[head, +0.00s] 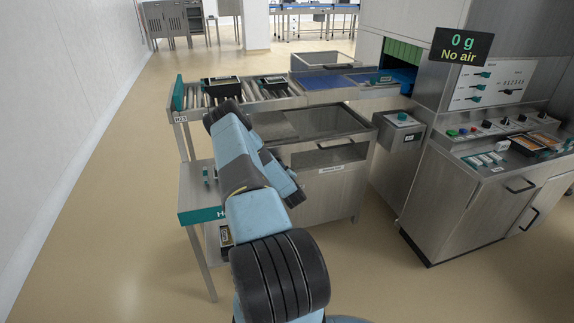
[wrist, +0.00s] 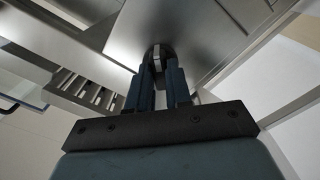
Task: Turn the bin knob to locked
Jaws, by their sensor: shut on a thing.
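The bin knob (wrist: 157,49) is a dark round knob with a paler grip bar, on a metal face in the wrist view. My gripper (wrist: 159,68) has its two dark fingers closed on the grip bar, one on each side. I cannot read any lock marking by the knob. In the head view the steel bin cabinet (head: 338,185), with a slot and a small label, stands in the middle. My arm covers its left part, and neither the knob nor my gripper can be made out there.
A roller conveyor (head: 255,104) with dark trays runs behind the bin. A side table (head: 201,216) stands left. A box with a teal knob (head: 402,117) and the sealer cabinet (head: 455,215) stand right; its display (head: 461,47) reads "0 g, No air". Floor is clear in front.

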